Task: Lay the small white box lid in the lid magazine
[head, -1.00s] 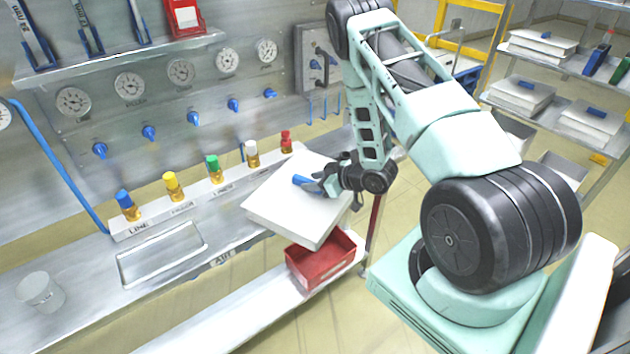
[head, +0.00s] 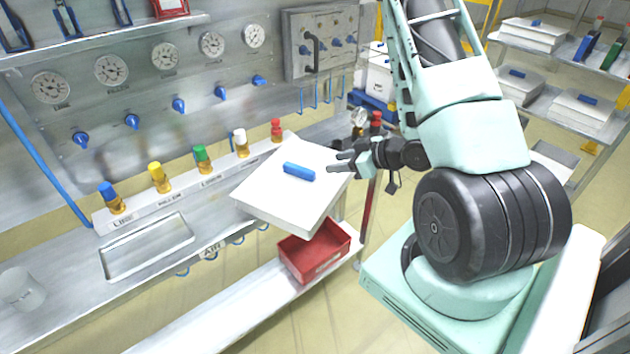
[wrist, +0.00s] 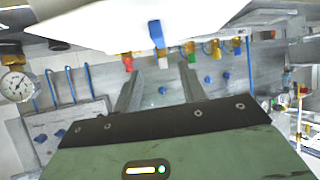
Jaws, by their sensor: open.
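A white box lid (head: 277,199) with a blue handle (head: 299,172) lies slightly tilted in the head view, at the near right end of the metal counter. It also shows in the wrist view (wrist: 110,24), with the handle (wrist: 157,35) above the fingers. My gripper (head: 340,162) is open and empty, just right of the handle and apart from it. Its two fingers (wrist: 160,85) show spread in the wrist view. I cannot make out the lid magazine for certain; what supports the lid is hidden beneath it.
A red bin (head: 315,251) sits on the lower shelf below the lid. Coloured-cap bottles (head: 203,158) stand in a row behind, left of the lid. An empty metal tray (head: 147,246) lies on the counter. More white lids with blue handles (head: 518,85) rest on racks at right.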

